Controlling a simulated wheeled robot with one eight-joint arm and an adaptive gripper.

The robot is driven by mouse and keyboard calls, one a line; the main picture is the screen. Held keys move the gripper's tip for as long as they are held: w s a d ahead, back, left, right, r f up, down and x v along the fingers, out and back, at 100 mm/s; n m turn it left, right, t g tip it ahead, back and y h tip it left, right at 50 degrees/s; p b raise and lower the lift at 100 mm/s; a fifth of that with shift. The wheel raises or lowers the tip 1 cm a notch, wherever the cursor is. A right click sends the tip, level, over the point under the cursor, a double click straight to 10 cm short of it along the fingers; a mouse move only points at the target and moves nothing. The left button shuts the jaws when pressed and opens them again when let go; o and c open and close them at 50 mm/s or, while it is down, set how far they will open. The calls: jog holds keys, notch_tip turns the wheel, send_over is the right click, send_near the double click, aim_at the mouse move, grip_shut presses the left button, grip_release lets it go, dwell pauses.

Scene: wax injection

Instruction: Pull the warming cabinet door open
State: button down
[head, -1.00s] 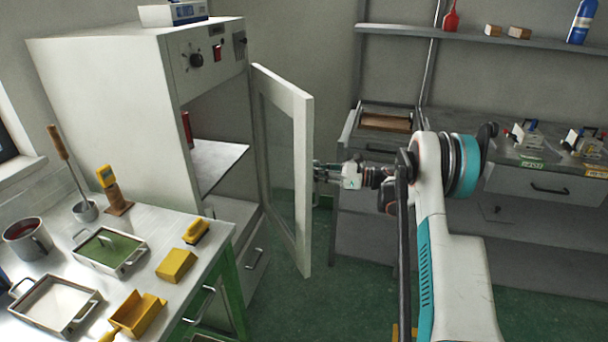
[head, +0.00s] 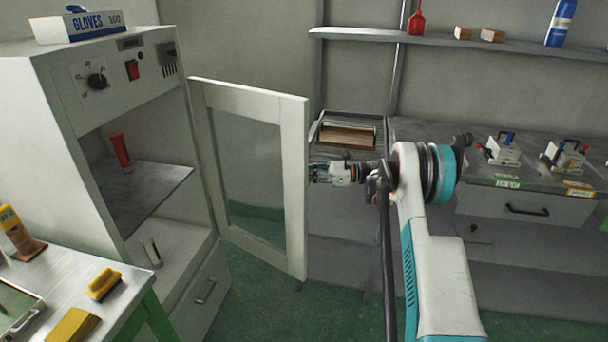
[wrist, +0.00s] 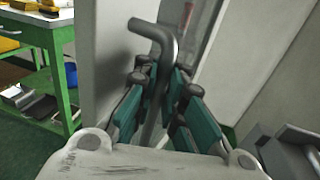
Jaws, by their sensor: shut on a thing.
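The warming cabinet (head: 75,75) stands at the left in the head view, a white box with a dial and a red switch on top of its front. Its white framed door (head: 294,185) with a glass pane stands wide open, swung out to the right. My gripper (head: 314,171) is at the door's free edge. In the wrist view my gripper (wrist: 160,95) has its teal-padded fingers closed around the grey bent bar of the door handle (wrist: 160,38). The exact finger contact is partly hidden by the fingers.
Inside the cabinet a red tube (head: 120,151) stands on a shelf (head: 150,190). A green-legged bench (head: 135,287) is at the lower left. A counter (head: 420,140) with drawers and clamps stands right of the door. Green floor is clear below the door.

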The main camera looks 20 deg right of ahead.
jog(key=shift+s+d+f, duration=0.1)
jog(key=shift+d, duration=0.15)
jog(key=c, duration=1.7)
grip_release()
jog(key=shift+s+d, duration=0.1)
jog(key=shift+d, duration=0.1)
jog(key=shift+o, duration=0.2)
jog(key=v, duration=1.1)
jog(key=shift+s+d, duration=0.15)
jog(key=shift+d, duration=0.1)
